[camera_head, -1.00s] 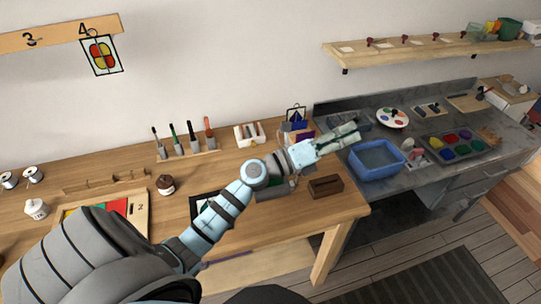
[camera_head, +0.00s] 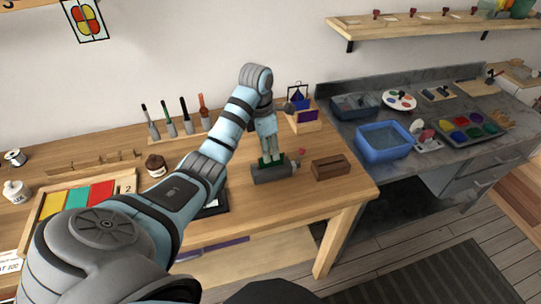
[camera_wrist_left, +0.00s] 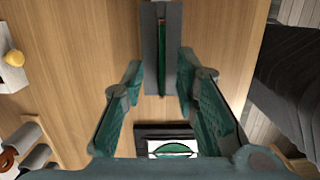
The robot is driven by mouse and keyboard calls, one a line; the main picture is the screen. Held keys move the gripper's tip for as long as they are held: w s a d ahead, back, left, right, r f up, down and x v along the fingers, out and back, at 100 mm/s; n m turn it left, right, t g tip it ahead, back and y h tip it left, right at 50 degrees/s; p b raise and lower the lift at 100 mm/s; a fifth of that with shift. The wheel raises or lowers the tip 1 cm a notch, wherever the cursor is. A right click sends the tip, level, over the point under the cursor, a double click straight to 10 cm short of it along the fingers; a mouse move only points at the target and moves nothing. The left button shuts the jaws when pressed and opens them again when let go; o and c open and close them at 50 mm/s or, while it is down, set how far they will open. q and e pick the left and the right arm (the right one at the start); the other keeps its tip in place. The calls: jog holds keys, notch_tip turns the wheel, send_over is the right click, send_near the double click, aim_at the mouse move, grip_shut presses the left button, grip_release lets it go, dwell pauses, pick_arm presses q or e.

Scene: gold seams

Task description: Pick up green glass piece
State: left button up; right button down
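The green glass piece stands on edge in the slot of a grey holder (camera_head: 275,176) on the wooden bench. In the left wrist view, the glass (camera_wrist_left: 161,62) shows as a thin dark green strip with a reddish tip, along the grey holder (camera_wrist_left: 174,25). In the head view, a little green glass (camera_head: 263,161) shows beside the fingertips. My left gripper (camera_head: 271,158) points down just above the holder. In the left wrist view, its fingers (camera_wrist_left: 160,78) are open on both sides of the glass, with gaps. My right gripper is not in view.
A brown wooden block (camera_head: 331,168) stands right of the holder, near the bench's right end. A wooden rack (camera_head: 305,122) stands behind. A black-framed panel with a green shape (camera_wrist_left: 172,149) lies near the gripper. A blue basin (camera_head: 383,142) stands on the grey counter.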

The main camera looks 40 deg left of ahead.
aim_at(271, 164)
pick_arm(q)
jog(key=f, duration=0.3)
jog(key=shift+w+d+f, duration=0.35)
jog(key=shift+f, duration=0.05)
grip_shut()
jog(key=shift+r, duration=0.1)
